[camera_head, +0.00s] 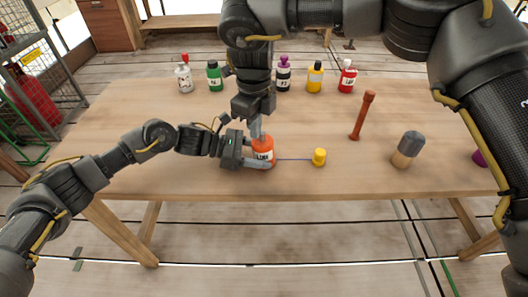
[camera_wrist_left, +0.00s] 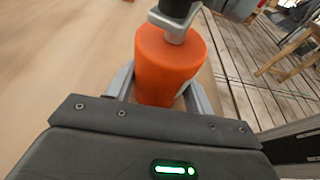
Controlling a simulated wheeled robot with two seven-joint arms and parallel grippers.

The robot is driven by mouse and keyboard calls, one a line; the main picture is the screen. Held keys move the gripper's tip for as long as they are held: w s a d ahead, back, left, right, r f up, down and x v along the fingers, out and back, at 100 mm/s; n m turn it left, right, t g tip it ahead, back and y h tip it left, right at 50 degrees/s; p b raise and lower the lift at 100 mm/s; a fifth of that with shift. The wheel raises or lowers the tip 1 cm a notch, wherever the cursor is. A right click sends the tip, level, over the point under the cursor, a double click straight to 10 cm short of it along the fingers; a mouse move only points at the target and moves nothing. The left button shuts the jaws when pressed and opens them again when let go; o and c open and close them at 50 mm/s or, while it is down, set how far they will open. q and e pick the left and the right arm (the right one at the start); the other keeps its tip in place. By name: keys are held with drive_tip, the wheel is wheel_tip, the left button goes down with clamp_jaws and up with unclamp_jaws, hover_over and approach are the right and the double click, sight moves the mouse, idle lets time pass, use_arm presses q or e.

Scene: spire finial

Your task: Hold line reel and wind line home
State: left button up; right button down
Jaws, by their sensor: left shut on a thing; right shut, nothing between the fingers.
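The orange line reel (camera_head: 263,153), with a label on its front, stands on the wooden table near the front edge. It also fills the middle of the left wrist view (camera_wrist_left: 165,62). My left gripper (camera_head: 258,160) is shut around the reel's body from the left. My right gripper (camera_head: 256,134) points down from above at the reel's top, shut, with nothing between its fingers; its tip also shows over the reel in the left wrist view (camera_wrist_left: 175,25). A thin line runs right from the reel to a yellow knob-like piece (camera_head: 319,157) on the table.
Several bottles stand along the back, among them a green one (camera_head: 214,76) and a yellow one (camera_head: 315,77). A red-brown post (camera_head: 363,115), a grey-and-tan cylinder (camera_head: 408,150) and a purple item (camera_head: 479,157) stand to the right. The table's left part is clear.

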drive_tip(key=shift+w+a, duration=0.2)
drive_tip(key=shift+w, duration=0.2)
idle(0.6)
drive_tip(key=shift+a, duration=0.2)
wheel_tip(320, 180, up, 7)
idle(0.9)
idle(0.3)
drive_tip(key=shift+s+d+f, duration=0.15)
drive_tip(key=shift+s+f, duration=0.4)
drive_tip(key=shift+f, duration=0.35)
drive_tip(key=shift+s+d+f, duration=0.15)
drive_tip(key=shift+s+f, duration=0.35)
drive_tip(key=shift+f, duration=0.4)
drive_tip(key=shift+f, duration=0.15)
idle(1.5)
drive_tip(key=shift+f, duration=1.35)
